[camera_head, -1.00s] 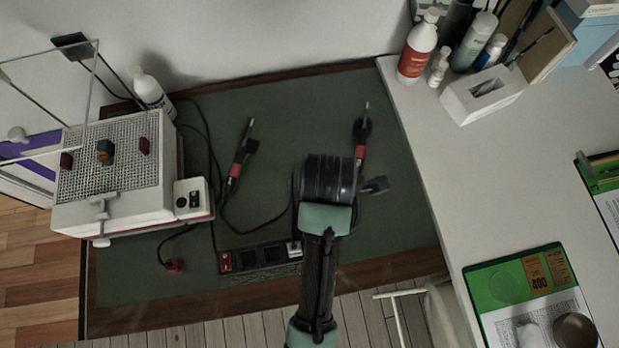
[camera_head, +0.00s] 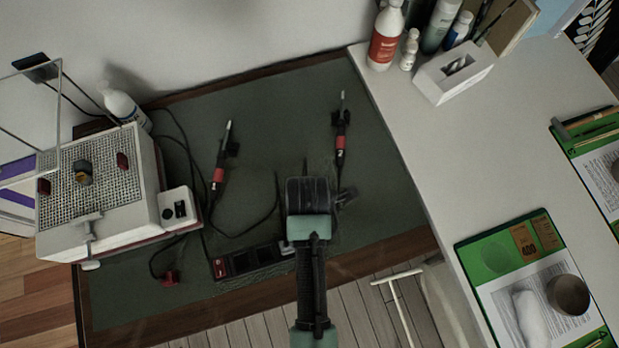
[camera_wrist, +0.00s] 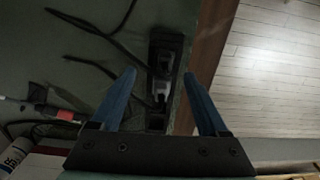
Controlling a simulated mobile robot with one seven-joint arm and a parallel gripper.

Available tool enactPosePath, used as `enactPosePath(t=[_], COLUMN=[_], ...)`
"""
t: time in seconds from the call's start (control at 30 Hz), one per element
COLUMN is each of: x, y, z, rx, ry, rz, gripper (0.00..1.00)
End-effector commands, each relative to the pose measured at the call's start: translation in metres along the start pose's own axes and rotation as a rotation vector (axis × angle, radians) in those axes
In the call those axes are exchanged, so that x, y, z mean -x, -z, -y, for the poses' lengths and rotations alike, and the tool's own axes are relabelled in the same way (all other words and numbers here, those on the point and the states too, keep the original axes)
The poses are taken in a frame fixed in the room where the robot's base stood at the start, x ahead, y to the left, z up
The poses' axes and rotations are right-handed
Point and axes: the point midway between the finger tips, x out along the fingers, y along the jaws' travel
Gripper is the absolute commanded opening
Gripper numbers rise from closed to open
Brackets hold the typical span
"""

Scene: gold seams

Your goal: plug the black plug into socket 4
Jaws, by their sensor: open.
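The power strip (camera_head: 240,262) lies at the front edge of the green mat, with a red switch at its left end. My arm covers its right end. In the wrist view the strip (camera_wrist: 158,120) runs between the blue fingers of my gripper (camera_wrist: 159,76), which are apart. A pale plug (camera_wrist: 160,92) and a dark grey block (camera_wrist: 165,60) show on the strip there. Black cables come in from the upper left. I cannot make out which piece is the black plug, nor the socket numbers. In the head view my gripper's fingers are hidden behind my dark wrist.
A red plug (camera_head: 170,277) lies on the mat (camera_head: 120,305). Two red-and-black soldering irons (camera_head: 219,170) (camera_head: 340,140) lie farther back. A white box with a mesh top (camera_head: 100,235) stands left. A white table (camera_head: 430,150) bounds the right.

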Motion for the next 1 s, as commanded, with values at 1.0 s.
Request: enactPosePath(t=[1.0], x=[-0.058], y=[0.000], z=[0.008], rx=[0.000], ry=[-0.001], rz=[0.001], gripper=[0.78])
